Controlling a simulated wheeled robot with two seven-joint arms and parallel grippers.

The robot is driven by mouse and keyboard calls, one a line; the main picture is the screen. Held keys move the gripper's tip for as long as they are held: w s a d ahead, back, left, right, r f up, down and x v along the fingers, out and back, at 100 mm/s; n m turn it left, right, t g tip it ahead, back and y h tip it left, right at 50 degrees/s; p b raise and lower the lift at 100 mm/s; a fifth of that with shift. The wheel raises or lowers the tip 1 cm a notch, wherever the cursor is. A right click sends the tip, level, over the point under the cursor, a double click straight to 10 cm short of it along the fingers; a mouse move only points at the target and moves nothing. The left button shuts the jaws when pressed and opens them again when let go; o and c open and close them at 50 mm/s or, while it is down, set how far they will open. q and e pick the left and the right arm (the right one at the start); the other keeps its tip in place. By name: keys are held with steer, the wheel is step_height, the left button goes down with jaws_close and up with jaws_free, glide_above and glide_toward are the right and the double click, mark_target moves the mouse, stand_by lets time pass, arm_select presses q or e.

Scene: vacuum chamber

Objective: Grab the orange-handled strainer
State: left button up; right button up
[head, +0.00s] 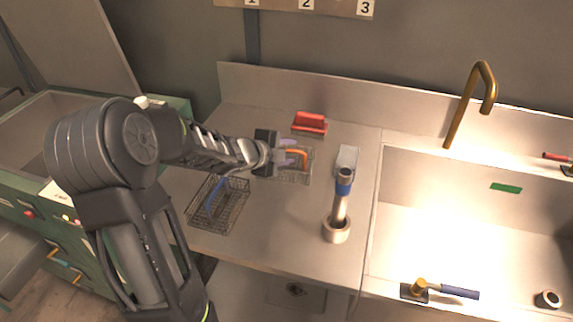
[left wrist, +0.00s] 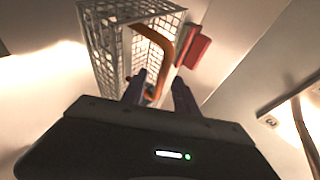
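The orange-handled strainer (head: 308,168) is a wire mesh basket standing on the metal counter, with an orange handle (head: 303,155) at its top. In the left wrist view the orange handle (left wrist: 163,45) arches over the mesh basket (left wrist: 112,45). My left gripper (head: 293,157) is at the handle, coming from the left. In the left wrist view its two fingers (left wrist: 158,92) are apart, with the lower part of the handle showing between them. I cannot tell whether either finger touches it. My right gripper is in neither view.
A blue-handled wire strainer (head: 232,208) stands nearer on the counter. A red object (head: 310,123) lies behind the orange-handled strainer. A blue-banded tool stands in a round holder (head: 336,230) to the right, before the sink (head: 470,225) with its brass faucet (head: 470,95).

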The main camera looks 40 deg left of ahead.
arm_select(q)
steer(key=shift+w+f, duration=0.25)
steer(key=shift+w, duration=0.15)
steer(key=shift+c, duration=0.6)
jaws_close()
stand_by(0.9)
